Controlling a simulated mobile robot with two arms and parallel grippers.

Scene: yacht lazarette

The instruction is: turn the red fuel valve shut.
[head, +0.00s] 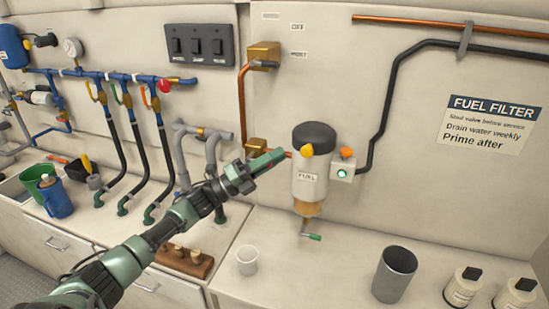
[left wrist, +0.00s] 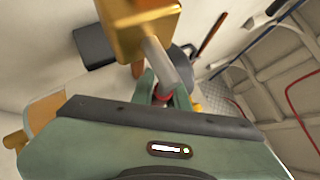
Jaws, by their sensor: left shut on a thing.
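The brass valve body (head: 256,146) sits on the fuel line low on the wall, left of the white fuel filter (head: 309,180). In the left wrist view the brass body (left wrist: 140,25) is close above, with a grey stem (left wrist: 160,60) running down from it toward the fingers. My left gripper (head: 272,158) is at the valve, shut on the red valve handle (left wrist: 164,94), a bit of which shows between its fingers. The gripper hides the handle in the head view, so its exact angle cannot be told. My right gripper is not in view.
Another brass block (head: 263,54) is higher on the copper pipe. A red knob (head: 164,85) is on the blue manifold at left. A white cup (head: 247,260), a grey cylinder (head: 394,275) and two white bottles stand on the counter below.

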